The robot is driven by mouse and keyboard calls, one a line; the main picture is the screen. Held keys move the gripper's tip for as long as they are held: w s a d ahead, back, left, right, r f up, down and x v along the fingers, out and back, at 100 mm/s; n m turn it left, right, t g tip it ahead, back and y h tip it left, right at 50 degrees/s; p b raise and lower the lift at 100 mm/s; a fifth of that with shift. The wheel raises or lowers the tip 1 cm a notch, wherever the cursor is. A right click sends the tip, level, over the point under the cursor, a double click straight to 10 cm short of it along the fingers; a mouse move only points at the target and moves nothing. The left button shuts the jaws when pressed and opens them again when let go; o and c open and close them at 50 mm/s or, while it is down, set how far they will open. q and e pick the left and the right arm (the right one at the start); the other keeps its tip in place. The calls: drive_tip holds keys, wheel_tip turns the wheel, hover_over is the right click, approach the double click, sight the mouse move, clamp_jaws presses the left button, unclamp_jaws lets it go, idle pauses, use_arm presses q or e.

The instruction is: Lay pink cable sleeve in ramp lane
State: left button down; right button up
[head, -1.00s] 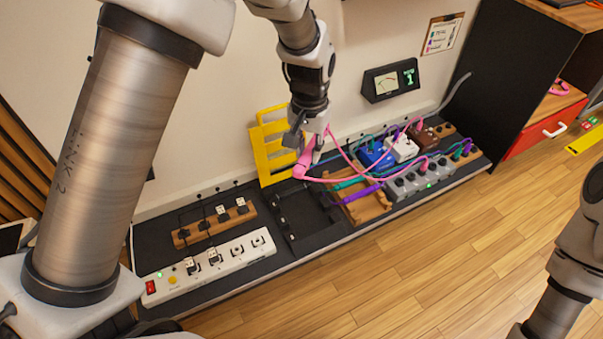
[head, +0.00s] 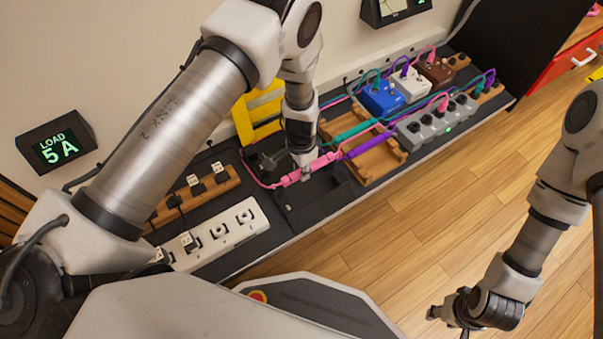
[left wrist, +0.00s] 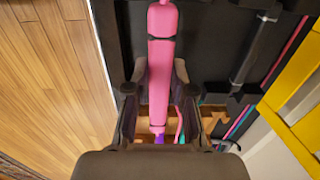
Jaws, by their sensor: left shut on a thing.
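The pink cable sleeve (head: 326,160) is a thick pink tube on a pink cable. My left gripper (head: 304,172) is shut on it over the black cable ramp (head: 312,205). In the left wrist view, the sleeve (left wrist: 160,75) runs lengthwise between the fingers (left wrist: 158,105), with the black ramp beneath. I cannot tell whether the sleeve touches the lane floor. The ramp's yellow lid (head: 241,122) stands open behind, partly hidden by my arm. My right gripper (head: 446,312) is low at the right, away from the ramp; its finger opening is unclear.
Teal (head: 352,131) and purple (head: 367,143) sleeves lie across a wooden rack (head: 385,170) right of the ramp. Blue (head: 381,97), white and brown pedals stand beyond, with a grey power strip (head: 435,122). A white power strip (head: 215,238) is at left. The floor in front is clear.

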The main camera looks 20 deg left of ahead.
use_arm(q)
drive_tip(key=b, duration=0.6)
hover_over(302, 191)
drive_tip(key=shift+f, duration=2.8)
drive_tip(key=shift+f+b, duration=0.7)
drive_tip(key=shift+f, duration=1)
drive_tip(key=c, duration=0.9)
unclamp_jaws()
wheel_tip(302, 191, up, 12)
